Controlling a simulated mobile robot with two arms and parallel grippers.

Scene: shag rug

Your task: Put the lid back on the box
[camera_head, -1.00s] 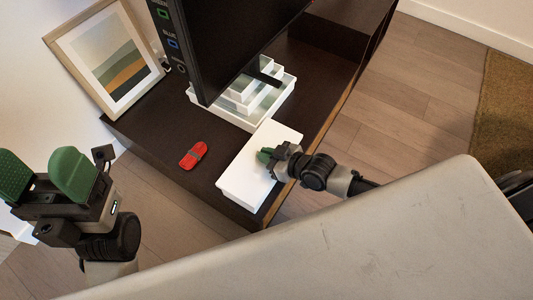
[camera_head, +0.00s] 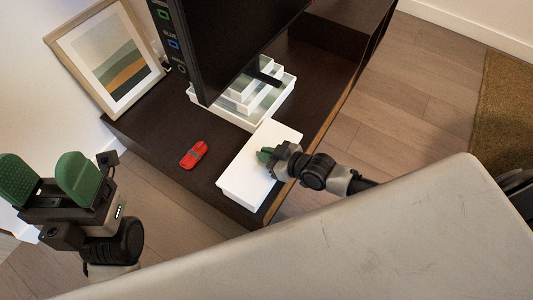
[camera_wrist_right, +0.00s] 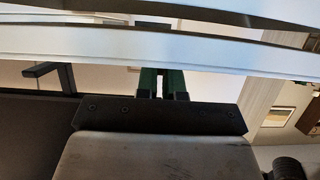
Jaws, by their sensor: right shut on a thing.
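The white box (camera_head: 241,179) stands near the front edge of a dark bench. A flat white lid (camera_head: 262,140) shows at its top; from above I cannot tell how well it is seated. My right gripper (camera_head: 265,155) reaches in from the right and is shut on the lid near its right side. In the right wrist view, the green fingers (camera_wrist_right: 162,84) meet a long white strip, with a dark gap and another white strip beyond. The fingertips are partly hidden there. My left gripper (camera_head: 47,180) is open and empty, left of the bench.
A red toy car (camera_head: 194,154) lies on the bench (camera_head: 165,135) left of the box. Stacked white trays (camera_head: 240,115) stand behind it, beside a dark screen (camera_head: 240,40). A framed picture (camera_head: 108,60) leans at the back left.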

